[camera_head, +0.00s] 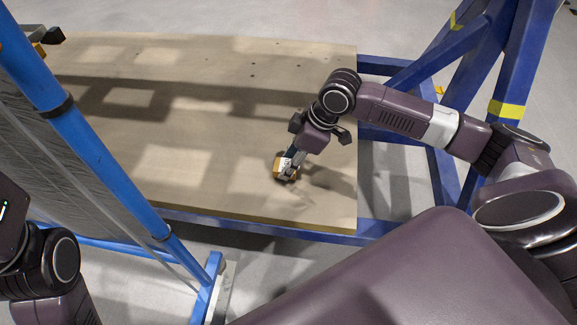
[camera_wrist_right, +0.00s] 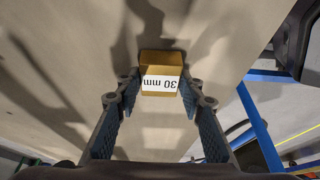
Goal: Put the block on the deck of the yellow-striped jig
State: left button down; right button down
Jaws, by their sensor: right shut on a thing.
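The block (camera_head: 284,165) is small and tan-yellow, with a white label. In the right wrist view the block (camera_wrist_right: 161,70) shows its label "30 mm" upside down between the fingertips. My right gripper (camera_head: 288,166) is shut on it, low over the pale wooden deck (camera_head: 220,190). I cannot tell whether the block touches the deck. The deck lies on a blue frame; the blue posts at the right carry yellow stripes (camera_head: 507,109), and I take this as the jig. My left gripper is not in view; only part of my left arm shows at the lower left.
A slanted blue post (camera_head: 75,125) with a grey mesh panel stands at the left, in front of the deck. Blue beams (camera_head: 440,60) rise at the right. Most of the deck is bare, with shadows across it. Grey floor surrounds the frame.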

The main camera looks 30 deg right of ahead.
jog(key=shift+w+f, duration=0.1)
dwell(0.3)
jog(key=c, duration=1.3)
grip_release()
jog(key=shift+f, duration=0.15)
